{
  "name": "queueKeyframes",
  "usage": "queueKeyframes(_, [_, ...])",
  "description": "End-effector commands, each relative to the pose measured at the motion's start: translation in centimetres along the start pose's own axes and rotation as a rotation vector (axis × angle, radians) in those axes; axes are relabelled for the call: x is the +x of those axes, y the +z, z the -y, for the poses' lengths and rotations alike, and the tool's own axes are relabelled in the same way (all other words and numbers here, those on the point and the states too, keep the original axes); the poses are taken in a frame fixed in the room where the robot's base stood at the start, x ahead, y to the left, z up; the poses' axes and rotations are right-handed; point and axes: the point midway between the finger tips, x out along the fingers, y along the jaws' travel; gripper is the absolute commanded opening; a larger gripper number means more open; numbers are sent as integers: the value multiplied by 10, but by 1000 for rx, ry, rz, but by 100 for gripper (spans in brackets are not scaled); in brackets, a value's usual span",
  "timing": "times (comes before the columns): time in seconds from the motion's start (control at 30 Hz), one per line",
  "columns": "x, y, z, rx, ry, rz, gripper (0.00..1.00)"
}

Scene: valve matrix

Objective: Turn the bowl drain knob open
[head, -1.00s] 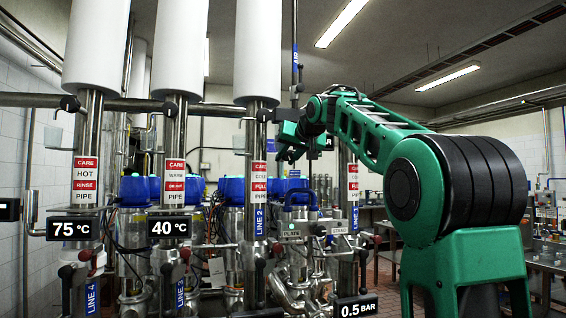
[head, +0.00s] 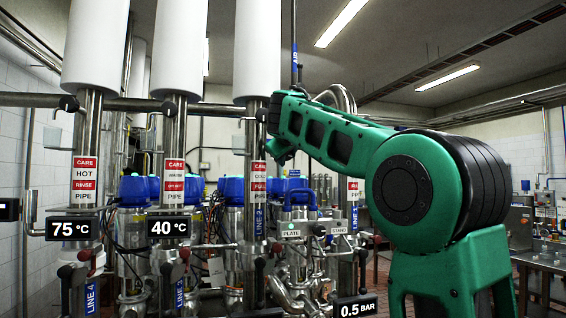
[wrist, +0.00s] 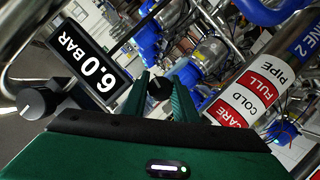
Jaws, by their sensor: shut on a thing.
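In the wrist view, the two green fingers of my gripper (wrist: 160,98) stand close on either side of a small black knob (wrist: 160,87). They are shut on it. No label naming this knob as the bowl drain can be read. In the head view my green arm reaches left to the pipe with the red and white label. The end of my arm hides the fingertips and the held knob there.
Another black knob (wrist: 36,102) on a metal stem is at the left of the wrist view, near a 6.0 BAR display (wrist: 93,62). A labelled steel pipe (wrist: 252,97) stands close on the right. Other upright pipes (head: 169,140) with knobs and displays stand on the left.

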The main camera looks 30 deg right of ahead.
Motion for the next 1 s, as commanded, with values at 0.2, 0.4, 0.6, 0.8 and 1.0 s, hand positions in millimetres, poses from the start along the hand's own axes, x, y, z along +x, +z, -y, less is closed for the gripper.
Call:
queueKeyframes(0.2, [-2, -6, 3, -124, 46, -13, 4])
queueKeyframes(0.4, [-2, -6, 3, -190, 73, -14, 4])
queueKeyframes(0.6, [-2, -6, 3, -216, 83, -14, 4])
queueKeyframes(0.8, [-2, -6, 4, -220, 84, -14, 4])
queueKeyframes(1.0, [-2, -6, 4, -220, 83, -15, 28])
